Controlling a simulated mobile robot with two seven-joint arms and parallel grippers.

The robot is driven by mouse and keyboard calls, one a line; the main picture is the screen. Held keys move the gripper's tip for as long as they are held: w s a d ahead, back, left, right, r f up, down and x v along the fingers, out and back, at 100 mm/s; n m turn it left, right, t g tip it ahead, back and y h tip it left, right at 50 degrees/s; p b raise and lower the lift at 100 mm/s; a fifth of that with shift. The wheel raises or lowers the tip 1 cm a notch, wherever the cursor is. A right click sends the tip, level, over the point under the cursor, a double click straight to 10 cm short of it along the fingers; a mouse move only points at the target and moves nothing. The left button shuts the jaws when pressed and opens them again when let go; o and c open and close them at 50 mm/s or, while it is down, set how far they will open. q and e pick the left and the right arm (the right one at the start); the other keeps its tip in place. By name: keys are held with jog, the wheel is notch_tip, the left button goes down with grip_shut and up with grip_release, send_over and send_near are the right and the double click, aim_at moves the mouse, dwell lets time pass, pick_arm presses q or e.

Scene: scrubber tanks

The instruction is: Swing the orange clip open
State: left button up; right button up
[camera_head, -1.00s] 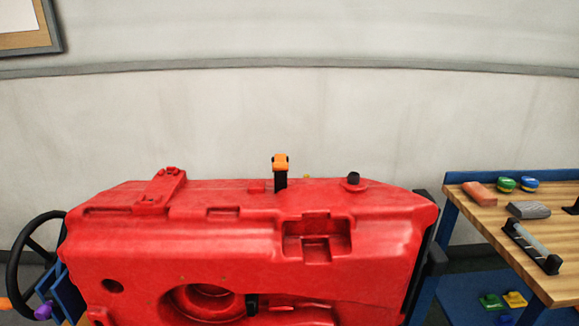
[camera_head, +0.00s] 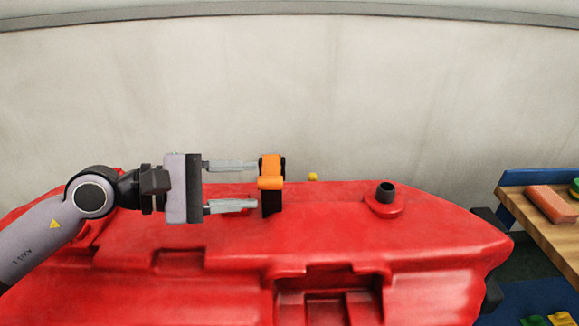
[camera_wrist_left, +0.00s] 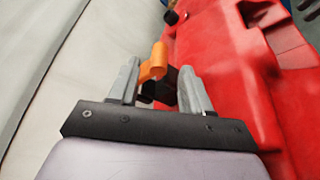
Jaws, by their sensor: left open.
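The orange clip (camera_head: 271,171) stands on a black upright post (camera_head: 272,200) at the top of the red tank (camera_head: 350,240). My left gripper (camera_head: 232,187) is open, coming in from the left, with its two grey fingers apart and pointing at the clip. In the head view the fingertips end just left of the clip. In the left wrist view the orange clip (camera_wrist_left: 154,62) shows between and just beyond the two fingertips; I cannot tell whether they touch it. My right gripper is not in view.
A black cap (camera_head: 386,192) stands on the tank to the right of the clip, and a small yellow piece (camera_head: 312,176) is just behind. A wooden workbench (camera_head: 560,235) with an orange-red block (camera_head: 550,204) is at the right. The pale wall (camera_head: 300,90) is behind.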

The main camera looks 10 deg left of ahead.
aim_at(282, 182)
pick_arm(q)
jog(key=shift+w+d, duration=0.3)
jog(key=shift+d, duration=0.05)
jog(key=p+x, duration=0.2)
jog(key=x, duration=0.2)
jog(key=shift+w+d, duration=0.2)
jog(key=shift+d, duration=0.2)
jog(key=shift+w+d+f+p, duration=0.25)
jog(key=shift+w+d+p, duration=0.15)
jog(key=shift+d, duration=0.1)
